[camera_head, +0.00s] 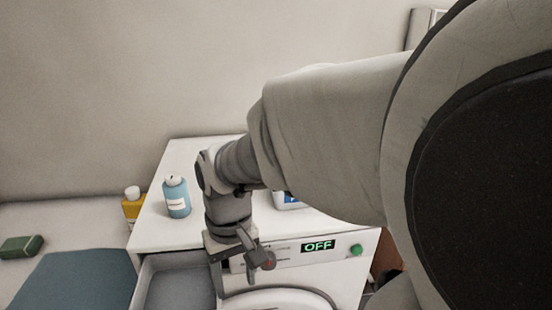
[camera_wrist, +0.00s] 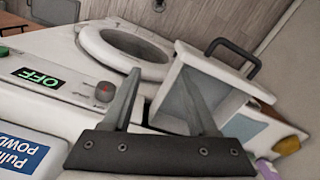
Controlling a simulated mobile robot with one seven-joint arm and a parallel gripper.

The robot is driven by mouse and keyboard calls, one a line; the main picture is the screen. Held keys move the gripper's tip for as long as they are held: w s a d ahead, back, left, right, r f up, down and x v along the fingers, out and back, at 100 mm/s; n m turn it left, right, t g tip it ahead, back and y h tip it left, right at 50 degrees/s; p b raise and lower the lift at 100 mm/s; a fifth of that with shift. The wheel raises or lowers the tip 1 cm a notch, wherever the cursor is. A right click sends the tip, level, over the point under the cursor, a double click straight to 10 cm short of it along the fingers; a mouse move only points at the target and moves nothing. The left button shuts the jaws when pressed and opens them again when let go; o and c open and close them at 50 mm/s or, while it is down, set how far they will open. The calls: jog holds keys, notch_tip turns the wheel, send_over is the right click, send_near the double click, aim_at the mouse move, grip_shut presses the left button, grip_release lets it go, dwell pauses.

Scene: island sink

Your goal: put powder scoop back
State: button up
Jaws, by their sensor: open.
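I cannot make out a powder scoop in either view. My gripper (camera_head: 240,268) points down in front of the washing machine's control panel, at the right side of the pulled-out detergent drawer (camera_head: 178,282). In the wrist view my gripper (camera_wrist: 160,92) has its two fingers apart with nothing between them. The open drawer (camera_wrist: 224,98) shows there beyond the fingers, with its dark handle. The powder box (camera_wrist: 25,152), white with a blue label, is cut off at the lower left of the wrist view. In the head view it is mostly behind my arm (camera_head: 291,200).
The washing machine (camera_head: 152,228) has an OFF display (camera_head: 318,245), a green button (camera_head: 356,250) and a round door (camera_wrist: 125,50). A blue bottle (camera_head: 177,200) stands on top. A yellow bottle (camera_head: 131,209) and a green block (camera_head: 20,246) are at the left.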

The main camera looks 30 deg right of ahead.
jog(key=s+r+t, duration=0.4)
jog(key=r+t, duration=0.1)
jog(key=r, duration=0.4)
jog(key=shift+s+a+n+t, duration=0.3)
jog(key=shift+s, duration=0.05)
dwell(0.4)
